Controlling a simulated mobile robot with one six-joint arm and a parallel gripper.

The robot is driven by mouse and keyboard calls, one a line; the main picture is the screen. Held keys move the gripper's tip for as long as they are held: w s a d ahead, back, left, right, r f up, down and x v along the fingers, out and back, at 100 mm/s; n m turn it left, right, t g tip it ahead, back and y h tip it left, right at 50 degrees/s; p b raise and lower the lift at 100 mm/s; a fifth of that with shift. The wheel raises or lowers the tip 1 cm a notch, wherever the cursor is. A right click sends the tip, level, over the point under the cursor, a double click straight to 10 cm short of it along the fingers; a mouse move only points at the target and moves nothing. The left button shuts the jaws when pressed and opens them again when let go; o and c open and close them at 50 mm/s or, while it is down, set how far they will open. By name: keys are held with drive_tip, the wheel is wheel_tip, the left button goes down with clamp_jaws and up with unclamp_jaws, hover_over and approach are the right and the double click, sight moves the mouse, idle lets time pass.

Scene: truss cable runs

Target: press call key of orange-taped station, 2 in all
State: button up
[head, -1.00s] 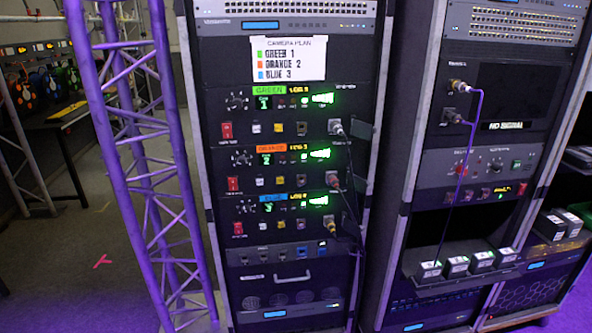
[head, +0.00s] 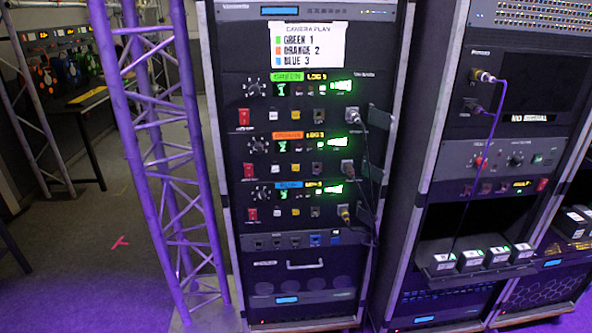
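The orange-taped station (head: 305,155) is the middle of three stacked units in the left rack in the head view. Its orange tape (head: 288,136) sits at the top, with a lit green display and meter to the right. A row below holds a red rocker switch (head: 249,171), small pale and yellowish keys (head: 284,169) and a connector at right. The key labels are too small to read, so I cannot tell which is the call key. The green-taped unit (head: 288,76) is above and the blue-taped unit (head: 289,185) below. My gripper is not in view.
A purple-lit truss tower (head: 160,150) stands just left of the rack. Dark cables (head: 368,150) hang at the units' right side. A second rack (head: 480,150) with a shelf of battery-like blocks stands right. Floor (head: 80,240) is open at left.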

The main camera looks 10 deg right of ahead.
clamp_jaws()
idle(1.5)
